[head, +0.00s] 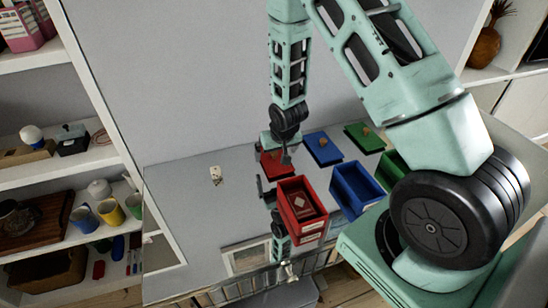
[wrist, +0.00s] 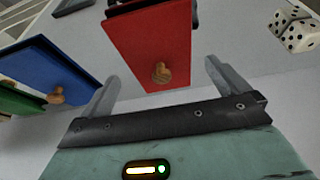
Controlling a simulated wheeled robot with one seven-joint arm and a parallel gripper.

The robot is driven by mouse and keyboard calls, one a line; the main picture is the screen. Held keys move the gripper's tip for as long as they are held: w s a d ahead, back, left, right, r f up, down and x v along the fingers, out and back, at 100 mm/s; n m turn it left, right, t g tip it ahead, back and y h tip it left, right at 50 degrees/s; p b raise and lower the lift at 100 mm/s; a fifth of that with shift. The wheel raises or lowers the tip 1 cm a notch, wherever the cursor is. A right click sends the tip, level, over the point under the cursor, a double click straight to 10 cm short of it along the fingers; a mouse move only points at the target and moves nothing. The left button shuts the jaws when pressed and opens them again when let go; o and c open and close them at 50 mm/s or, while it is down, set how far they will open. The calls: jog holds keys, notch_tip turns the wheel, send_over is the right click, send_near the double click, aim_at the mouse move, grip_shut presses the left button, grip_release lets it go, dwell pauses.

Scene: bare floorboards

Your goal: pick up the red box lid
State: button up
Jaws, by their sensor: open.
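The red box lid (wrist: 148,35) lies flat with a small wooden knob (wrist: 161,73) on top. In the head view the lid (head: 270,166) is partly hidden behind my gripper (head: 284,155). In the wrist view my gripper (wrist: 162,70) is open and empty, its two fingers apart on either side of the knob in the picture. I cannot tell how far the fingertips are above the knob. The open red box (head: 318,232) stands in front of the lid and holds a dark red item with a pale diamond mark.
A blue lid (head: 318,155) and a green lid (head: 357,133) with knobs lie to the right. A blue box (head: 371,207) and a green box (head: 390,158) stand in front of them. White dice (head: 215,175) lie left on open grey surface. Shelves (head: 66,161) line the left.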

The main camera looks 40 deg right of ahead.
aim_at(274, 156)
jog(key=shift+x, duration=1.5)
jog(key=c, duration=0.9)
jog(key=shift+r, duration=0.1)
